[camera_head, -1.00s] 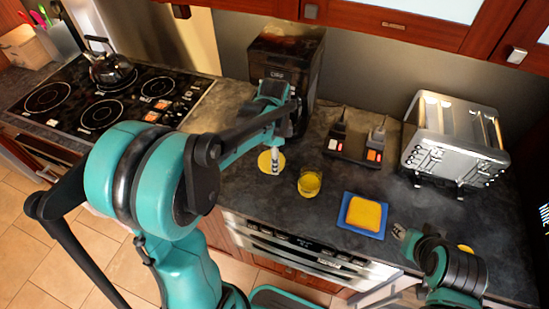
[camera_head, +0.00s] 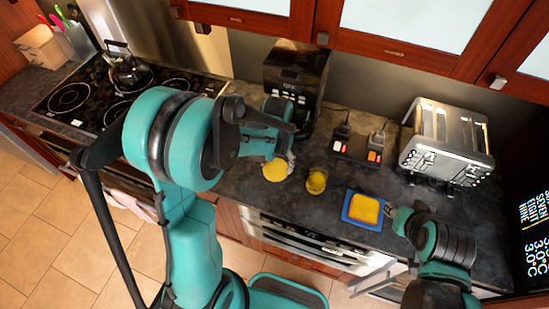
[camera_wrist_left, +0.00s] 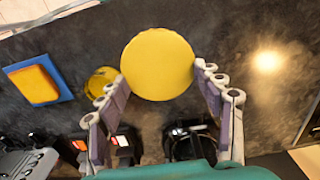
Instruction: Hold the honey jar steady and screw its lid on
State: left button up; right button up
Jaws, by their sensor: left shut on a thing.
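The honey jar (camera_head: 316,181) is a small glass jar with yellow contents, standing on the dark counter. It also shows in the left wrist view (camera_wrist_left: 101,82), beyond the fingers. A round, flat yellow disc, apparently the lid (camera_head: 275,171), is left of the jar in the head view. In the left wrist view the lid (camera_wrist_left: 158,63) is large and lies between my left fingertips. My left gripper (camera_head: 288,160) is shut on it, apart from the jar. My right gripper (camera_head: 397,213) is beside the blue plate, away from the jar; its fingers are too small to read.
A blue square plate (camera_head: 349,207) with a yellow slice (camera_head: 364,208) lies right of the jar. Behind are a coffee maker (camera_head: 296,75), a power strip (camera_head: 352,148) and a toaster (camera_head: 445,140). A stove with a kettle (camera_head: 125,72) is at left.

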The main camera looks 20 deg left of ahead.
pick_arm(q)
jog(key=shift+d, duration=0.1)
jog(key=w+d+r+m, duration=0.1)
jog(key=w+d+m, duration=0.2)
jog(key=d, duration=0.4)
jog(key=w+d+r+m, duration=0.2)
jog(key=d+m, duration=0.2)
jog(key=d, duration=0.3)
jog(key=shift+w+d+r+m, duration=0.15)
jog(key=shift+w+r+m, duration=0.15)
jog(key=shift+w, duration=0.1)
jog(key=shift+f, duration=2.05)
